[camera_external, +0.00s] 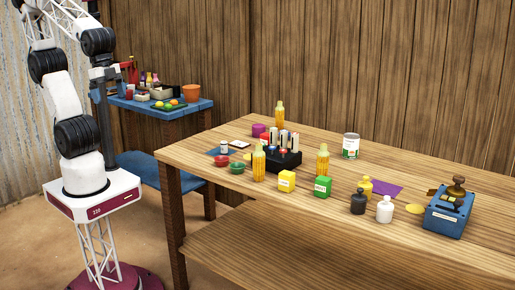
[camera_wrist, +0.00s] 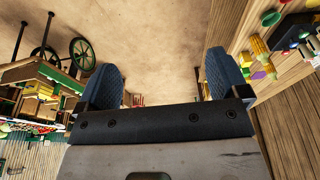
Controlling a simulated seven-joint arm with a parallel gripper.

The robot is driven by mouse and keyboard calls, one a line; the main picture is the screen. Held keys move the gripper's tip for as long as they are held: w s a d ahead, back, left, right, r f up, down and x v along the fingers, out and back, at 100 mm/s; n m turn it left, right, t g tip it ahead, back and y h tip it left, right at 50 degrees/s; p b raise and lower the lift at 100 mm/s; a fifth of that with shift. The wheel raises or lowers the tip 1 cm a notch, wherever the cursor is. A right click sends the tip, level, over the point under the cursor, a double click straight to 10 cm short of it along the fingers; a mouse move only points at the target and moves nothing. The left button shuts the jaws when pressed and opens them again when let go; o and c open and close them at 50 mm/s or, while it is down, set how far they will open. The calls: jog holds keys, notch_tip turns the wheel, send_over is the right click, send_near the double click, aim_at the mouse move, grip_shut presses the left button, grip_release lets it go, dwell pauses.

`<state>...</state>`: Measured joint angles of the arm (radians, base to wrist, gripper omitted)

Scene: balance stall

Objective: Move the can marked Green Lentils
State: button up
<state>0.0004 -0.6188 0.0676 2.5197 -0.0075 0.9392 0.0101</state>
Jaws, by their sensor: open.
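A can (camera_external: 351,146) with a white and green label stands upright toward the back of the wooden table, right of centre, in the external view. Its lettering is too small to read; it is the only can of this kind I make out. My gripper (camera_wrist: 162,78) is open and empty in the wrist view, with its two blue-padded fingers wide apart over bare ground. In the external view my arm is at the left, well away from the can. I cannot make out the can in the wrist view.
On the wooden table (camera_external: 235,133) stand yellow corn-shaped bottles (camera_external: 322,161), a black rack (camera_external: 283,158), yellow (camera_external: 286,181) and green (camera_external: 322,187) boxes, small bottles (camera_external: 385,209) and a blue device (camera_external: 449,216). The tabletop around the can is mostly clear. A blue side table (camera_external: 165,111) stands behind.

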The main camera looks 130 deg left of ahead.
jog(key=shift+o, duration=0.4)
jog(key=w+a+r+n, duration=0.1)
jog(key=w+a, duration=0.1)
jog(key=w, duration=0.3)
jog(key=w+a+r, duration=0.2)
jog(key=w, duration=0.3)
jog(key=shift+w+a+r+n+y, duration=0.15)
jog(key=shift+r+n+y, duration=0.15)
jog(key=shift+n, duration=0.1)
jog(key=w+a+n+y, duration=0.2)
jog(key=w+a+n, duration=0.3)
jog(key=w+a, duration=2.15)
jog(key=n+y, duration=0.1)
jog(key=n, duration=0.6)
send_over(351, 135)
jog(key=d, duration=0.3)
jog(key=shift+g, duration=0.4)
jog(key=f, duration=2.2)
jog(key=shift+s+a+f, duration=0.15)
jog(key=shift+s+f, duration=0.1)
jog(key=shift+f, duration=0.1)
jog(key=shift+a+f+y, duration=0.2)
jog(key=shift+a+y, duration=0.1)
jog(key=shift+a, duration=0.05)
jog(key=shift+f, duration=0.15)
